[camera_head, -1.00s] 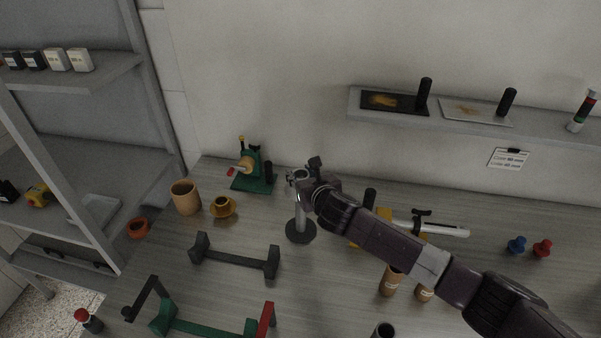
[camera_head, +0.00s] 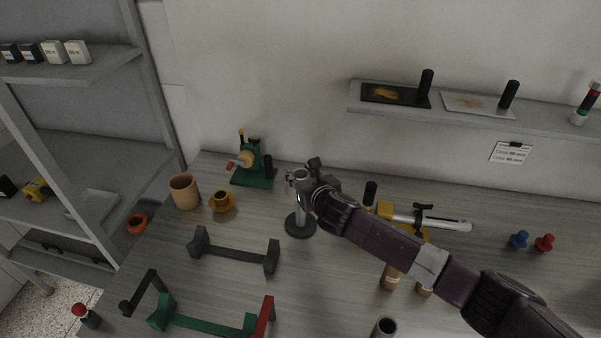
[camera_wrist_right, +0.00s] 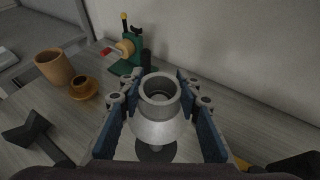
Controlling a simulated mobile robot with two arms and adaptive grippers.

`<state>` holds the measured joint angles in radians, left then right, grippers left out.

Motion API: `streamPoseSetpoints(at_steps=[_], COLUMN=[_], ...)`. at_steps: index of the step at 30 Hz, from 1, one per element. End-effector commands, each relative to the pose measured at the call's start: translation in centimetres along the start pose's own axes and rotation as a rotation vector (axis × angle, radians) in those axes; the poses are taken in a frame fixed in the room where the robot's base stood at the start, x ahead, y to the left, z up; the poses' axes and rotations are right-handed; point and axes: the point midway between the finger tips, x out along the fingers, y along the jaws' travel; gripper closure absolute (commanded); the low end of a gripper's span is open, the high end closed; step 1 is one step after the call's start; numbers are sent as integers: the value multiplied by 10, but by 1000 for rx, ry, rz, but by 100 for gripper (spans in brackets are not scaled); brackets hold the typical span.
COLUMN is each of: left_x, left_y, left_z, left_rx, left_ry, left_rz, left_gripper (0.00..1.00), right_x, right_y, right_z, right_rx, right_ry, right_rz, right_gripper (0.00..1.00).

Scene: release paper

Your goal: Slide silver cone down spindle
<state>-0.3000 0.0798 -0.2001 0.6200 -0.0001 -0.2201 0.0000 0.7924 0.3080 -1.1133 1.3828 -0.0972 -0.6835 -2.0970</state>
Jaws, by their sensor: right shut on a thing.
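The silver cone (camera_wrist_right: 158,120) is a pale grey flared piece with a ringed, hollow top. It sits between the blue-padded fingers of my right gripper (camera_wrist_right: 160,102), which is shut on it. In the head view my right gripper (camera_head: 299,178) is at the top of the spindle stand (camera_head: 301,215), a grey upright post on a dark round base. The base (camera_wrist_right: 155,152) shows directly below the cone in the wrist view. The gripper and cone hide the top of the post, so I cannot tell how far the cone is around it. My left gripper is out of view.
A green device (camera_head: 253,168), a tan cup (camera_head: 184,192) and a yellow cup on a saucer (camera_head: 222,203) stand left of the spindle. A dark bracket (camera_head: 235,253) lies in front. A yellow-and-silver tool (camera_head: 425,219) and brown cylinders (camera_head: 392,278) are at right, near my arm.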

Motion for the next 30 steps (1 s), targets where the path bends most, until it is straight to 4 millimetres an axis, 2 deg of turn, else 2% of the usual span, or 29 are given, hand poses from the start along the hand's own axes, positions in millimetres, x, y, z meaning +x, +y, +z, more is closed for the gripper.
streamPoseSetpoints(at_steps=[30], left_x=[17], left_y=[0], left_z=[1], left_rx=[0], left_ry=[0], left_rz=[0], left_gripper=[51], right_x=[10], right_y=[0], right_z=[-24], right_rx=[0], right_ry=[-1], right_rz=[0], right_gripper=[97])
